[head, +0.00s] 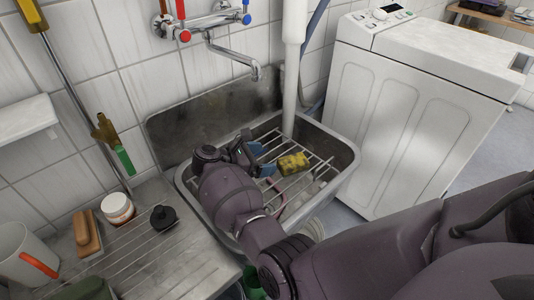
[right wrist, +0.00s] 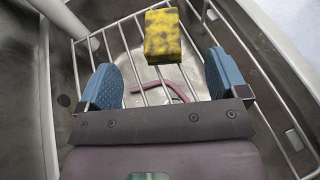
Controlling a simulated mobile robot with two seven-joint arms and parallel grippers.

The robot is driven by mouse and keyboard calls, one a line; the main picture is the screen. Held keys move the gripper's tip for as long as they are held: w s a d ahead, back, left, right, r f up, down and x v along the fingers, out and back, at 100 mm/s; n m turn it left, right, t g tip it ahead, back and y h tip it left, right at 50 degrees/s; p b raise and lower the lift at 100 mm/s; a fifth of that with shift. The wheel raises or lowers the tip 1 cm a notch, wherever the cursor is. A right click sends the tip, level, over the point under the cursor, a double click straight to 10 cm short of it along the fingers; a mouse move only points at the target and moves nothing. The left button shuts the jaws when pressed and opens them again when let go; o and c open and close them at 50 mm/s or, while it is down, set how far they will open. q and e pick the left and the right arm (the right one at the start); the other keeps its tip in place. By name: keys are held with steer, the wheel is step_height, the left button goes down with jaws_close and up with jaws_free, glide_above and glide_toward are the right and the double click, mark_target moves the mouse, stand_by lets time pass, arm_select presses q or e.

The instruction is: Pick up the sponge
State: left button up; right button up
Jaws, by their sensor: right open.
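The sponge is a yellow block with dark patches (head: 293,163). It lies on the wire rack (head: 318,172) over the sink. In the right wrist view the sponge (right wrist: 162,36) is ahead of my right gripper, between the lines of its two blue fingers but beyond their tips. My right gripper (head: 262,158) is open and empty, low over the rack and to the left of the sponge in the head view. It also shows in the right wrist view (right wrist: 160,75). The fingers are apart from the sponge. My left gripper is not in view.
The metal sink (head: 346,158) has raised walls around the rack. A faucet (head: 255,72) and a white pipe (head: 292,60) are above and behind it. A pinkish curved piece (right wrist: 160,88) lies below the rack. A washing machine (head: 400,110) stands to the right.

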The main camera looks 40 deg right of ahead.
mark_target(283, 163)
steer(key=d+f, duration=0.2)
steer(key=shift+s+d+f+m+g+y, duration=0.1)
steer(key=shift+d+f+m+g+y, duration=0.1)
steer(key=shift+d+m+g+y, duration=0.15)
arm_select(q)
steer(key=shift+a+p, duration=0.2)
steer(key=shift+p, duration=0.1)
arm_select(e)
steer(key=shift+a+f+x, duration=0.1)
steer(key=shift+f+x, duration=0.1)
steer(key=shift+x, duration=0.75)
steer(key=shift+a+f+x, duration=0.1)
steer(key=shift+f+x, duration=0.05)
steer(key=shift+x, duration=0.75)
steer(key=shift+f+x, duration=0.2)
steer(key=shift+x, duration=0.75)
steer(key=c, duration=1)
